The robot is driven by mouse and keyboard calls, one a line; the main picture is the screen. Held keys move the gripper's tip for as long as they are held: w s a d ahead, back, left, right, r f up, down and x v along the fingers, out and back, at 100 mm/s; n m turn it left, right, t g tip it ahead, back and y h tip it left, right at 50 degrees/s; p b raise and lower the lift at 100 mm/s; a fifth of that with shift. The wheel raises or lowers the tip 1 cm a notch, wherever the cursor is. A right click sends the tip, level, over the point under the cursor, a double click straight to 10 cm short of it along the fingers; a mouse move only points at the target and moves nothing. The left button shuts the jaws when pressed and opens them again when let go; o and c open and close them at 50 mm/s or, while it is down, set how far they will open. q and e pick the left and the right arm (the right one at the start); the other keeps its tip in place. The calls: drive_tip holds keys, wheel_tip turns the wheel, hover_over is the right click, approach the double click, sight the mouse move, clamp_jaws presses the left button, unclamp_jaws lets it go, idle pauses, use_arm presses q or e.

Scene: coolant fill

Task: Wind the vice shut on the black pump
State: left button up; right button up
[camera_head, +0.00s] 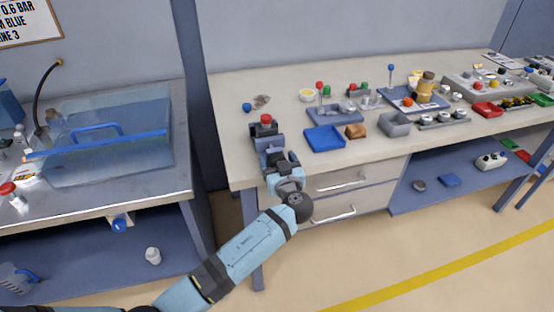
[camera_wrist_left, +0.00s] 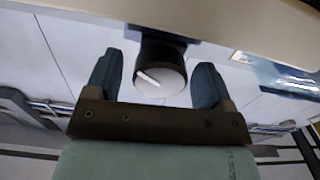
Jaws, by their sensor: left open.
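The vice (camera_head: 268,142) is a dark blue block at the left front of the workbench. A dark piece with a red top, seemingly the black pump (camera_head: 265,127), stands upright at the vice; I cannot tell how tightly its jaws sit on it. My left gripper (camera_head: 277,164) is at the vice's front, by the bench edge, and hides part of it. In the left wrist view, a round knob (camera_wrist_left: 159,80) with a black body, pale face and white mark sits between the open fingers (camera_wrist_left: 156,84), with a gap on both sides. My right gripper is not seen.
A blue tray (camera_head: 325,138), a brown block (camera_head: 356,131) and a grey box (camera_head: 395,124) lie right of the vice. Drawers (camera_head: 340,182) are under the bench front. A clear blue-edged tank (camera_head: 105,135) stands on the left bench.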

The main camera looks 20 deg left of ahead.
use_arm(q)
drive_tip(key=shift+c, duration=1.1)
drive_tip(key=c, duration=0.7)
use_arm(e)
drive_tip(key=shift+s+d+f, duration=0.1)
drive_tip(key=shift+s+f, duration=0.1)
